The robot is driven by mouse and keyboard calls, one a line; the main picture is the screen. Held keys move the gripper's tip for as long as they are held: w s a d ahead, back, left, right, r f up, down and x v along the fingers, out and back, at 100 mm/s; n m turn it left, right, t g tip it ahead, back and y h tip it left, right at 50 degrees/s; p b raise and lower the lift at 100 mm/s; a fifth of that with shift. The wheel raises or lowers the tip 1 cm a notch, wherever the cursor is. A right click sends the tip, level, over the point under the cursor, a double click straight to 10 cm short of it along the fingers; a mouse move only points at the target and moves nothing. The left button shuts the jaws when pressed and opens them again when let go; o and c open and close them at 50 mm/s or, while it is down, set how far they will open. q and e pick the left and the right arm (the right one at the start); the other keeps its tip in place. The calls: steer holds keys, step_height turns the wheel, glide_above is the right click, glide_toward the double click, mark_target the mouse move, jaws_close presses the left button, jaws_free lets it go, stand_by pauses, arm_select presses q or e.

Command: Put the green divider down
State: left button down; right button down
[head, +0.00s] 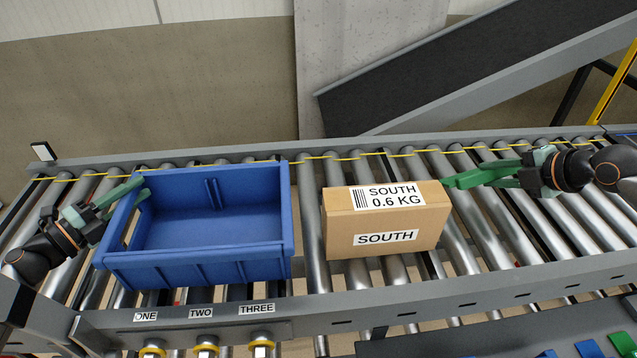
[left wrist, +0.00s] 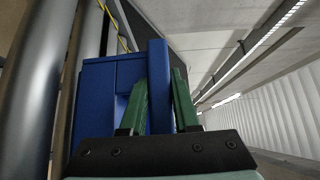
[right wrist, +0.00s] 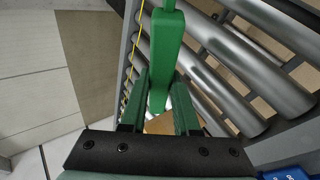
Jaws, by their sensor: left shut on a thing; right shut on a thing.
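The green divider (right wrist: 165,50) is a long bright green bar between the fingers of my right gripper (right wrist: 160,100). In the head view the right gripper (head: 490,172) comes in from the right, and the green divider (head: 462,181) points left at the upper right edge of a cardboard box (head: 340,230). I cannot tell whether they touch. The box is labelled SOUTH 0.6 KG and stands on the rollers. My left gripper (head: 140,192) is shut on the left wall of an empty blue bin (head: 200,258). In the left wrist view the bin's wall (left wrist: 159,85) stands between its fingers.
The bin rests on the roller conveyor, left of the box, with a narrow gap between. Bare rollers (head: 540,235) lie right of the box. Labels ONE, TWO, THREE (head: 200,313) sit on the front rail (head: 450,290). Several blue and green pieces (head: 620,343) lie at the lower right.

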steer(key=shift+f, duration=2.9)
steer(key=c, duration=0.8)
jaws_free()
steer(key=v, duration=0.8)
